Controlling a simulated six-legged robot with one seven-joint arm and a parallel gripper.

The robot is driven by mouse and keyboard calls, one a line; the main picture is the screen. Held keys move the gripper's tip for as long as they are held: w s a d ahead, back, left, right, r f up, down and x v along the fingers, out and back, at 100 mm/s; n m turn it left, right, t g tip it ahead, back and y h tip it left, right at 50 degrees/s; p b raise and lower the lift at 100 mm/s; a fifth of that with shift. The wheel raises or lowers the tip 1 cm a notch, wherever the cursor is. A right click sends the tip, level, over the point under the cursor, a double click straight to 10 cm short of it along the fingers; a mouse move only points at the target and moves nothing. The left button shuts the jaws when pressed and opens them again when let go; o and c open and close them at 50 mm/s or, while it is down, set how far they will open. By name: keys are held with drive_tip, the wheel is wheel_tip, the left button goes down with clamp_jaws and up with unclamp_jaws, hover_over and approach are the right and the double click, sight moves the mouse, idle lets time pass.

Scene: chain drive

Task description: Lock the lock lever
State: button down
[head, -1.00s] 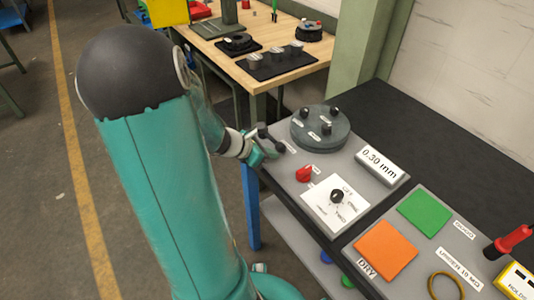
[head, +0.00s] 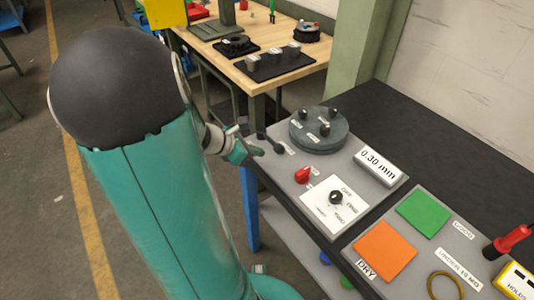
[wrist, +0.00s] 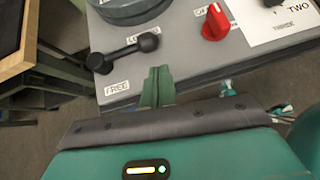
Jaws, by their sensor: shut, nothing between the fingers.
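The lock lever (wrist: 123,52) is a dark bar with a rounded knob at each end, on the grey panel. In the wrist view it lies slanted, its right end higher. A FREE label (wrist: 117,87) lies below its left end, and a partly hidden label lies above the bar. The lever also shows in the head view (head: 271,142), small, at the panel's left edge. My gripper (wrist: 158,82) is shut and empty, just below the lever in the wrist view, with a gap between them. In the head view my gripper (head: 256,151) is left of the lever.
A round grey disc with black knobs (head: 318,130) stands behind the lever. A red knob (head: 303,175) and a white dial card (head: 334,206) are to the right. A 0.30 mm block (head: 380,167) sits farther right. Open floor lies left of the panel.

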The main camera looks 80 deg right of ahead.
drive_tip(key=v, duration=0.7)
drive_tip(key=shift+w+a+r, duration=0.15)
drive_tip(key=shift+w+r, duration=0.05)
drive_tip(key=shift+w, duration=0.1)
drive_tip(key=w+a+r+m+t+y, duration=0.1)
drive_tip(key=w+a+r+m+t, duration=0.2)
drive_tip(key=w+a, duration=0.65)
drive_tip(key=w+a+r+m+t, duration=0.1)
drive_tip(key=w+a+r+t, duration=0.1)
drive_tip(key=w+a+t, duration=0.6)
drive_tip(key=w+a+r+m+t+y, duration=0.1)
drive_tip(key=a+r+y, duration=0.1)
drive_tip(key=a, duration=0.9)
drive_tip(key=w+a+r+m+t+y, duration=0.1)
drive_tip(key=w+a+r+t+y, duration=0.1)
drive_tip(key=a, duration=0.9)
drive_tip(key=shift+a+r+m+y, duration=0.3)
drive_tip(key=shift+r+m+y, duration=0.1)
drive_tip(key=shift+r, duration=0.45)
drive_tip(key=shift+s+d, duration=0.1)
drive_tip(key=shift+d, duration=0.1)
